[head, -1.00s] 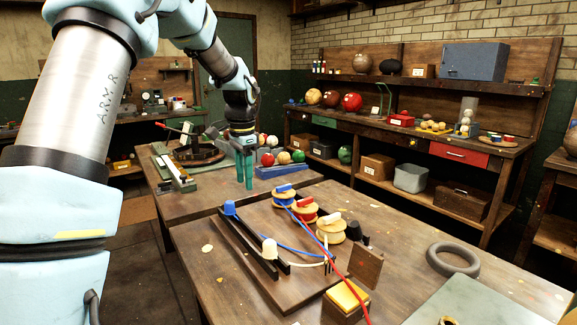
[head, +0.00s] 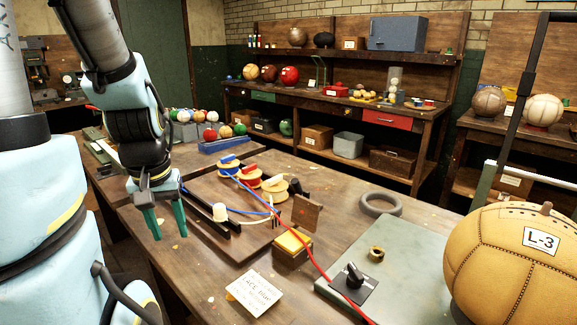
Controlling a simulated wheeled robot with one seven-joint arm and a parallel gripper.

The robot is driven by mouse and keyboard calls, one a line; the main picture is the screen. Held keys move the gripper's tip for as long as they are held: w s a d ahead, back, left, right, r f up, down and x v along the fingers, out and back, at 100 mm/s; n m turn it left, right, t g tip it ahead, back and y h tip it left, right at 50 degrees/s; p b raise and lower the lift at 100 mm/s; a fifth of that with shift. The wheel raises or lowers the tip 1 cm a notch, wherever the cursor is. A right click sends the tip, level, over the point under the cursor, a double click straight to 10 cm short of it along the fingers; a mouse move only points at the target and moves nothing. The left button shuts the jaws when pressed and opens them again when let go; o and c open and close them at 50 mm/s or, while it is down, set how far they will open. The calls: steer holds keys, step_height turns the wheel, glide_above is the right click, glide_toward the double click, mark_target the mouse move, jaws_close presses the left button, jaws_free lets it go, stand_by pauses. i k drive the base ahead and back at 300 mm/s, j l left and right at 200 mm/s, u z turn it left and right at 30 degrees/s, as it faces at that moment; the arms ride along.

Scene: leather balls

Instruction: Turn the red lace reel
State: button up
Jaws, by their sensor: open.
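The red lace reel (head: 247,178) is a pale wooden spool with a red top. It stands on the dark wooden board (head: 240,248), between the blue lace reel (head: 229,165) and the white lace reel (head: 275,188). A red lace (head: 315,262) runs from the reels toward the front right over the table. My gripper (head: 168,236) has green fingers that point down, spread and empty. It is at the left of the board, well apart from the red reel and nearer the camera.
A yellow pad on a block (head: 292,246), a small upright wooden plate (head: 307,217) and a white card (head: 254,291) are in front of the reels. A grey ring (head: 381,205) lies to the right. A large tan ball (head: 508,270) fills the right front.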

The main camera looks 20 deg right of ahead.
mark_target(251, 174)
steer(key=i+j+z, duration=0.3)
steer(key=z, duration=0.15)
steer(key=i+j+z, duration=0.2)
steer(key=j+z, duration=0.25)
steer(key=i+j, duration=0.15)
steer(key=j, duration=0.3)
steer(key=i+j+z, duration=0.1)
steer(key=j, duration=0.35)
steer(key=i+j, duration=0.15)
steer(key=j, duration=0.3)
steer(key=z, duration=0.05)
